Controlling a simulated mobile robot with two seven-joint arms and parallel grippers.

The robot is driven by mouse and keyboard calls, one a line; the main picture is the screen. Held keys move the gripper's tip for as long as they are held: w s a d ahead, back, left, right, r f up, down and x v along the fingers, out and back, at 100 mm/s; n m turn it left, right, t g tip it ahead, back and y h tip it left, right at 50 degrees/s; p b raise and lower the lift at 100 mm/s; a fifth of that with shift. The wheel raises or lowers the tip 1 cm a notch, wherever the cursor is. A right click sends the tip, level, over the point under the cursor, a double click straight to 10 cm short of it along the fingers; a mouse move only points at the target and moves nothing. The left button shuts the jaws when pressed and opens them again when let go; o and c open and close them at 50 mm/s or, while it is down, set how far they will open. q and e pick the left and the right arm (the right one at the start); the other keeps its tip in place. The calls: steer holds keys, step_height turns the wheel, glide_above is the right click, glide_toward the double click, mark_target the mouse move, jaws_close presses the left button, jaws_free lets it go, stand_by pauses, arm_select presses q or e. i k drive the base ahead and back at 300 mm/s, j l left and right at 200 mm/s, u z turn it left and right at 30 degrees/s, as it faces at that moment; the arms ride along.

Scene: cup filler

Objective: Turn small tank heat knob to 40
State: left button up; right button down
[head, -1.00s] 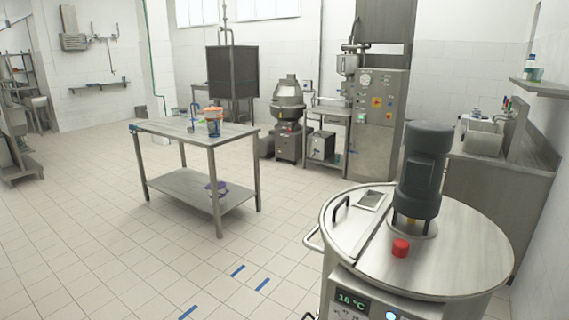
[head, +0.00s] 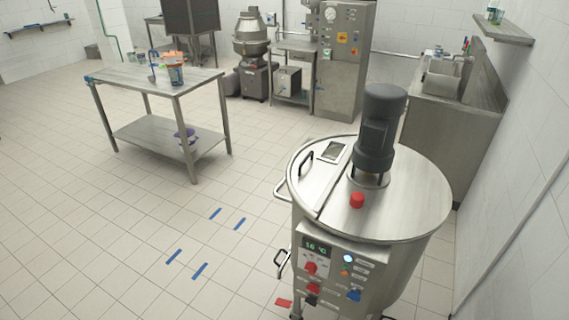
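The small steel tank (head: 420,200) stands in the lower right of the head view, with a dark motor (head: 379,130) and a red button (head: 357,200) on its lid. Its front control panel (head: 340,270) faces down and left. The panel has a green display (head: 317,246) that appears to read 16 °C. A red knob (head: 310,268) sits just below the display, another red knob (head: 312,289) lies lower, and a blue knob (head: 354,295) is at the right. The knob labels are too small to read. Neither of my grippers is in view.
A steel table (head: 150,78) with containers on top stands at the left. Blue strips (head: 200,271) and a red strip (head: 284,303) mark the tiled floor before the tank. A steel sink counter (head: 450,120) and a wall are at the right. The floor at lower left is clear.

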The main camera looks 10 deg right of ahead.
mark_target(311, 268)
steer(key=i+j+z, duration=0.1)
steer(key=z, duration=0.35)
steer(key=j+z, duration=0.2)
steer(key=z, duration=0.25)
steer(key=j+z, duration=0.3)
steer(key=j, duration=0.25)
steer(key=j+z, duration=0.25)
steer(key=j, duration=1)
steer(key=k+j+z, duration=0.1)
steer(key=j, duration=0.6)
steer(key=j+z, duration=0.1)
steer(key=j, duration=0.6)
